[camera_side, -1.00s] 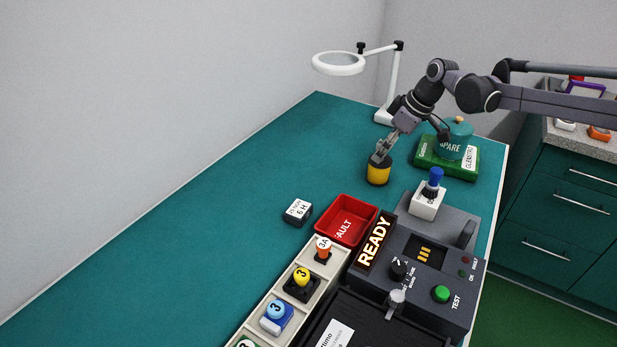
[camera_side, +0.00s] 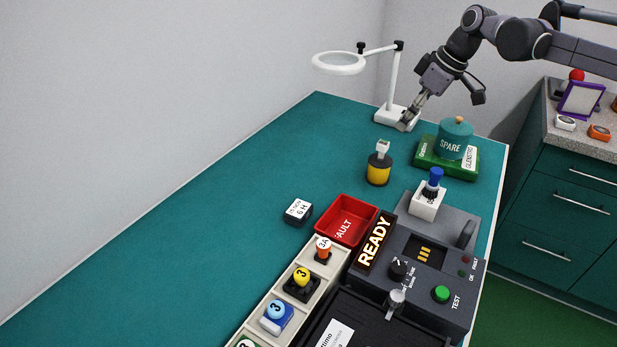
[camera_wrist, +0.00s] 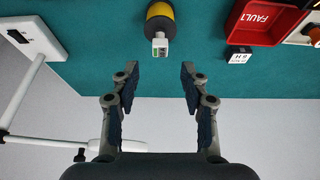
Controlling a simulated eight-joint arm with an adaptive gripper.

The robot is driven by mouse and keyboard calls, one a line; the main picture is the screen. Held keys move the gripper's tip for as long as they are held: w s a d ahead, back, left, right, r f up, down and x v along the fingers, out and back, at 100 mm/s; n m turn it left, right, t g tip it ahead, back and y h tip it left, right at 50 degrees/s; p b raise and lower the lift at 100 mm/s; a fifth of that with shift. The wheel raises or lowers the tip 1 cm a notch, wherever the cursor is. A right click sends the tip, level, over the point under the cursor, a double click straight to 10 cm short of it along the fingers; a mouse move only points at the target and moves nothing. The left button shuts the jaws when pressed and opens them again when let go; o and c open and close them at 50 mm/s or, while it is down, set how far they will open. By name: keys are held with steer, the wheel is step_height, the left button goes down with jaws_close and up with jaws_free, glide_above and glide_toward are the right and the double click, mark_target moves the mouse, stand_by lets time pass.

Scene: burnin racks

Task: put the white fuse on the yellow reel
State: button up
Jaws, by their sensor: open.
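The yellow reel (camera_side: 377,174) with its black top stands upright on the green bench. The white fuse (camera_side: 382,149) sits upright on top of the reel. In the wrist view the fuse (camera_wrist: 160,48) and the reel (camera_wrist: 160,17) show at the top centre, ahead of the fingers. My gripper (camera_side: 406,124) is open and empty, up and to the right of the fuse and apart from it, in front of the lamp base. In the wrist view my gripper's fingers (camera_wrist: 158,75) are spread wide with nothing between them.
A magnifier lamp (camera_side: 340,64) stands at the back, its base (camera_side: 388,117) near my gripper. A teal SPARE pot (camera_side: 455,138) rests on a green book (camera_side: 432,163) to the right. A red FAULT bin (camera_side: 347,218) stands in front. The bench left of the reel is clear.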

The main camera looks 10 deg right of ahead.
steer(key=s+d+r+m+t+h, duration=0.1)
steer(key=s+d+r+m, duration=0.15)
steer(key=s, duration=0.45)
steer(key=s+d+r+m+t, duration=0.15)
steer(key=s+d, duration=0.25)
steer(key=s, duration=0.4)
steer(key=s+d+f+m+h, duration=0.1)
steer(key=s+d+f+m, duration=0.1)
steer(key=s+f, duration=0.3)
steer(key=s+d+f+m+t+h, duration=0.1)
steer(key=s+d+f+m, duration=0.1)
steer(key=s, duration=0.9)
step_height(320, 180, down, 3)
steer(key=shift+s+d+r+m, duration=0.15)
steer(key=shift+s+d+m, duration=0.1)
steer(key=shift+s+m, duration=0.2)
